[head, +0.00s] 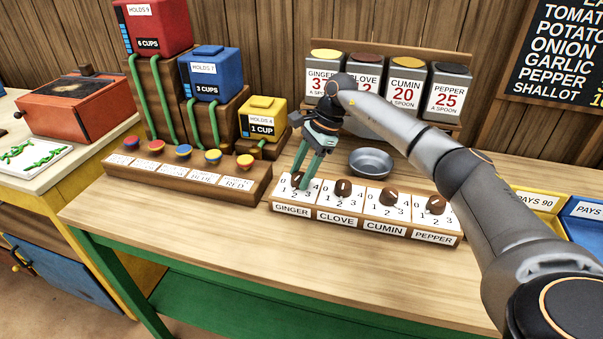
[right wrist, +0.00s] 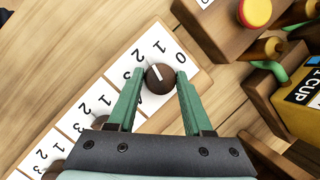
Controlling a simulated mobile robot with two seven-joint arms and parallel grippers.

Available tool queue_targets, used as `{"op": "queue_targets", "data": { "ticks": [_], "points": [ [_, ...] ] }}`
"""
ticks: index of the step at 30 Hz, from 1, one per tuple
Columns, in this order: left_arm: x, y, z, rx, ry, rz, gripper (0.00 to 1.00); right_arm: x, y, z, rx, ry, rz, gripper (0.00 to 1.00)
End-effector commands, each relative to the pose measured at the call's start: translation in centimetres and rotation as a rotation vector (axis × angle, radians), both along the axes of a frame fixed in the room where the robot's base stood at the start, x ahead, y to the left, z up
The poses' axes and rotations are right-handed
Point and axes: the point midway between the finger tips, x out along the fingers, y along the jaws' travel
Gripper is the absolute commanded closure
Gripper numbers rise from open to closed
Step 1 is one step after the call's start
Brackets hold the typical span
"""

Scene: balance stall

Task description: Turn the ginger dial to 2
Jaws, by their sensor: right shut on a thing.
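The ginger dial (right wrist: 160,78) is a round brown knob with a white pointer line on a white numbered plate. In the right wrist view its pointer aims between the 1 and the 2, seemingly nearer the 2. My right gripper (right wrist: 161,76) has its two green fingers on opposite sides of the knob, shut on it. In the head view the right gripper (head: 305,184) reaches down onto the ginger plate at the left end of the dial row, and its fingers partly hide the knob. My left gripper is not in view.
The clove (head: 343,188), cumin (head: 388,197) and pepper (head: 435,204) dials sit to the right on the same block. A metal bowl (head: 371,162) stands behind. A row of coloured buttons (head: 183,151) lies to the left. The front table top is clear.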

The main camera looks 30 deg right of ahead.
Motion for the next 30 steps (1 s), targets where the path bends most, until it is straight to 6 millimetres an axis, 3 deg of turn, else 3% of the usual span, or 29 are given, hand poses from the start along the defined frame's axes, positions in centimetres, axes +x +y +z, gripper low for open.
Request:
{"op": "queue_targets", "data": {
  "ticks": [12,30],
  "points": [
    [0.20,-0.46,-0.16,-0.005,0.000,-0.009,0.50,0.15,-0.10,-0.01,-0.003,-0.003,0.216,1.00],
    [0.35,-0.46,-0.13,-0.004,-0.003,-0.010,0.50,0.17,-0.13,0.03,-0.003,-0.004,0.252,1.00]
  ]
}}
